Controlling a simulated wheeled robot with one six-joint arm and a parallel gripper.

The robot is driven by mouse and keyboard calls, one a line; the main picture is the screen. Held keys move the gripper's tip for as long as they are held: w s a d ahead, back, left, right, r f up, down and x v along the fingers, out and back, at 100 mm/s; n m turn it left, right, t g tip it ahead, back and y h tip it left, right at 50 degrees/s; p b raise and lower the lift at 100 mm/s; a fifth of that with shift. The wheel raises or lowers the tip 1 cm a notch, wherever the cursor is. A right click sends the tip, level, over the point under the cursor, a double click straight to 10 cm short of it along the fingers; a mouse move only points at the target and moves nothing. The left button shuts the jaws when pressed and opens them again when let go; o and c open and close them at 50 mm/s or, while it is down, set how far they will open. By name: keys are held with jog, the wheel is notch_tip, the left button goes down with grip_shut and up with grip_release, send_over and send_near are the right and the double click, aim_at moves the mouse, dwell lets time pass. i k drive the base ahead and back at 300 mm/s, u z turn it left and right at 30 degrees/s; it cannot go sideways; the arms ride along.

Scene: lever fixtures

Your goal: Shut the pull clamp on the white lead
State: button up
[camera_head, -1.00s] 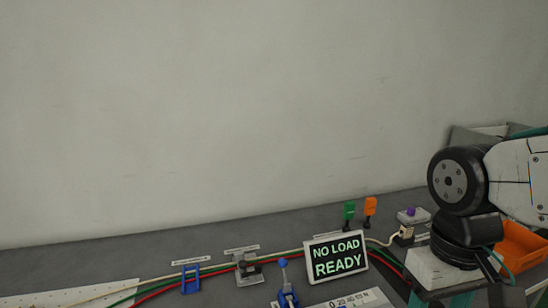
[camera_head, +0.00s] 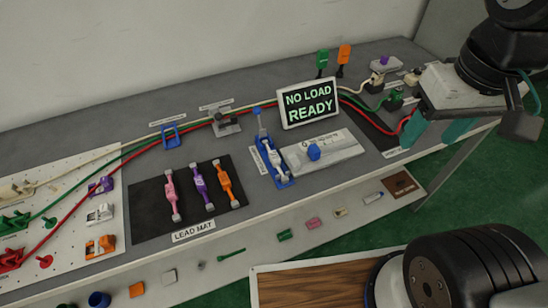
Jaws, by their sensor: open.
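The pull clamp appears to be the blue fixture (camera_head: 286,181) in the middle of the bench, with a blue-knobbed lever (camera_head: 258,112) standing up at its far end. What looks like the short white lead (camera_head: 270,153) lies along the blue base; its far end is hard to make out. My gripper (camera_head: 434,133) is at the right, above the bench's right part, with its teal fingers apart and nothing seen between them. It is well to the right of the clamp and not touching it.
A "NO LOAD READY" display (camera_head: 310,104) stands just right of the lever. A grey panel with a blue knob (camera_head: 320,153) sits right of the clamp. A black lead mat (camera_head: 148,222) with pink, purple and orange pieces lies left. Long cables run behind.

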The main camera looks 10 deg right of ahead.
aim_at(257, 111)
jog(key=z, duration=0.95)
jog(key=k, duration=0.9)
jog(key=u, duration=1.1)
jog(key=i, duration=1)
